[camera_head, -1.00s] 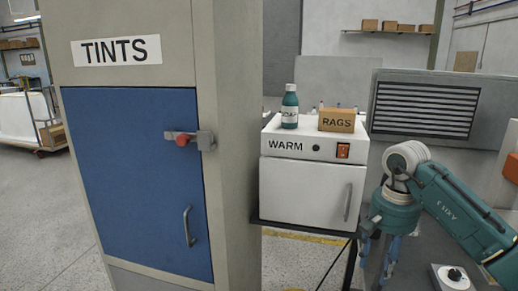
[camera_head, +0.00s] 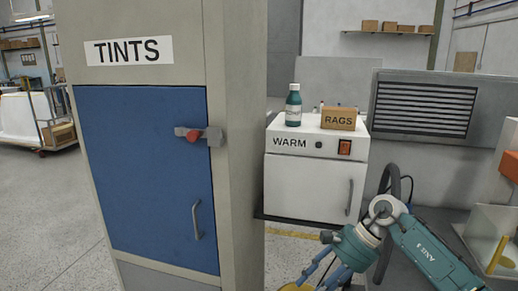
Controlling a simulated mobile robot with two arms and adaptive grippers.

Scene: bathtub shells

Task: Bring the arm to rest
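My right arm comes in from the right with a teal link and a pale joint. Its gripper (camera_head: 318,279) points down and to the left, below the white WARM oven (camera_head: 306,190). My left arm and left gripper are out of view.
A tall TINTS cabinet (camera_head: 146,182) with a shut blue door and red latch stands at left. On the oven are a teal bottle (camera_head: 293,106) and a RAGS box (camera_head: 339,119). A black hose (camera_head: 390,186) loops behind my wrist. Open floor lies far left.

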